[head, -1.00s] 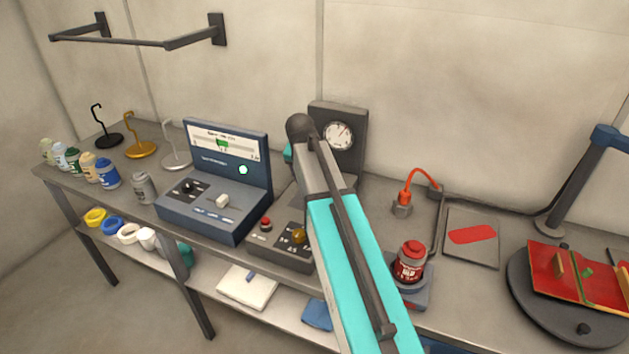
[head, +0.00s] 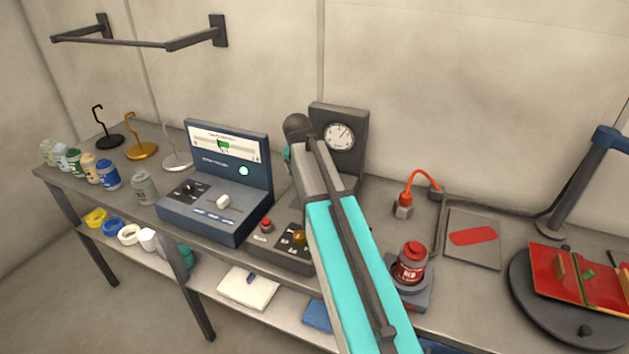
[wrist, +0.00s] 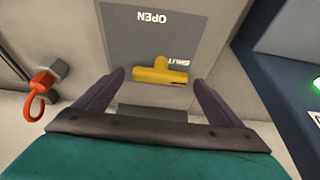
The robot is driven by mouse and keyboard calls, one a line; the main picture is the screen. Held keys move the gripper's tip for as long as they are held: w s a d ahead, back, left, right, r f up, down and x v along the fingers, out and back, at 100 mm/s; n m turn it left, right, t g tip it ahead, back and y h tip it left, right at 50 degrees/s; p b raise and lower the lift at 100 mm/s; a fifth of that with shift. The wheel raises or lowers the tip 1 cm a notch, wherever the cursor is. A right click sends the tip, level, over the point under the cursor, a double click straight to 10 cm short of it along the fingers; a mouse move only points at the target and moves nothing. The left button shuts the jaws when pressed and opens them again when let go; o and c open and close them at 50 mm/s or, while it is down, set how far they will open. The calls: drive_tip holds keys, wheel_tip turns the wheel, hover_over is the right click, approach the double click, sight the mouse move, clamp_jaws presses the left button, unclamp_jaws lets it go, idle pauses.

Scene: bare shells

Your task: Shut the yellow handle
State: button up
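The yellow handle (wrist: 160,72) shows in the wrist view on a grey panel (wrist: 125,45), below the upside-down word OPEN and beside the upside-down word SHUT, which it partly covers. It lies roughly crosswise, with a short stub pointing up. My gripper (wrist: 157,82) is open, with its two dark fingers apart on either side of the handle. I cannot tell whether either finger touches it. In the head view my teal arm hides the handle and the gripper.
A blue console (head: 210,212) with a lit green lamp stands left of my arm. A dial gauge (head: 340,136) stands behind it. A turntable (head: 525,300) is at far right.

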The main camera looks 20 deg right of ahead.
drive_tip(key=b+v, duration=0.3)
drive_tip(key=v, duration=1)
drive_tip(key=shift+r, duration=0.4)
drive_tip(key=shift+s, duration=0.1)
idle(0.5)
wheel_tip(320, 180, up, 9)
drive_tip(key=p, duration=0.9)
drive_tip(key=shift+r, duration=0.25)
drive_tip(key=shift+r+p, duration=0.2)
drive_tip(key=shift+p, duration=0.25)
